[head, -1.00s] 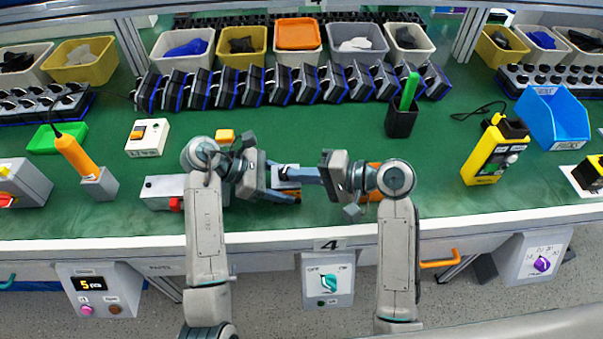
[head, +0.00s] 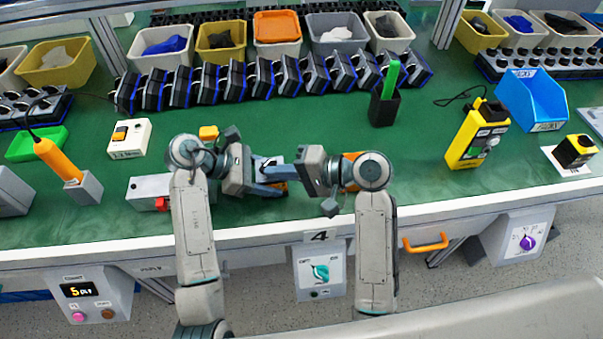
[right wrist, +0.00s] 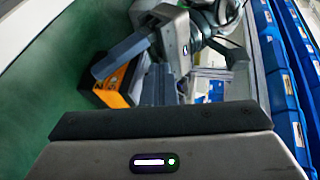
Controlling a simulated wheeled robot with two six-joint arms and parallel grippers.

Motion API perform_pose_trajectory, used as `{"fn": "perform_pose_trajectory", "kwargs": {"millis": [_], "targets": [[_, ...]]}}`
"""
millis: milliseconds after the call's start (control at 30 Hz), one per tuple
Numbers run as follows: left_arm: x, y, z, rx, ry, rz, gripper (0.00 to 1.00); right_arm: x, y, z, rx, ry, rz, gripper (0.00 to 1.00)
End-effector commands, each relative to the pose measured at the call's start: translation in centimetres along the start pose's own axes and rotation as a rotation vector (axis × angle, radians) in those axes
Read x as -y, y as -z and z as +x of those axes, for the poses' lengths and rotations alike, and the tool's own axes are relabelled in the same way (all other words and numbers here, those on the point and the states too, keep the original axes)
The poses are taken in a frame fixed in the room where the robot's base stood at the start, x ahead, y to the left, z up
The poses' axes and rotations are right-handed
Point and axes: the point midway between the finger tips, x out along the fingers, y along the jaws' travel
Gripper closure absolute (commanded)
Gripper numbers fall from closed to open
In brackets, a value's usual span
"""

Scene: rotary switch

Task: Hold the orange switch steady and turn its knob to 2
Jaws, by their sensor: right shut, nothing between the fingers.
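The orange switch (head: 282,187) lies on the green bench between my two grippers, mostly covered by them in the head view. Its orange side and dark body also show in the right wrist view (right wrist: 117,88). My left gripper (head: 262,184) reaches in from the left at the switch. In the right wrist view one of its fingers crosses over the orange body, but whether it grips cannot be told. My right gripper (head: 282,172) points left towards the switch, shut and empty, its fingertips close to it. The knob and its numbers cannot be made out.
A grey box with a red part (head: 150,192) lies left of my left gripper. A black holder with a green item (head: 384,105) and a yellow device (head: 476,135) stand to the right. Dark units line the back below several bins. Open green bench lies behind my grippers.

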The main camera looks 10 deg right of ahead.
Motion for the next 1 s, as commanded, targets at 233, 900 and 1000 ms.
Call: {"fn": "perform_pose_trajectory", "kwargs": {"millis": [233,900,1000], "targets": [[0.0,0.1,0.0,-0.002,0.000,-0.003,0.66,-1.3,-1.8,-3.5,0.000,-0.008,-0.004,1.00],[0.0,0.2,0.0,-0.003,0.000,-0.003,0.66,-0.8,-5.3,-12.0,0.000,-0.005,-0.003,1.00],[0.0,0.2,0.0,-0.003,0.000,-0.003,0.66,-0.7,-5.5,-12.3,0.000,-0.002,-0.003,1.00]]}}
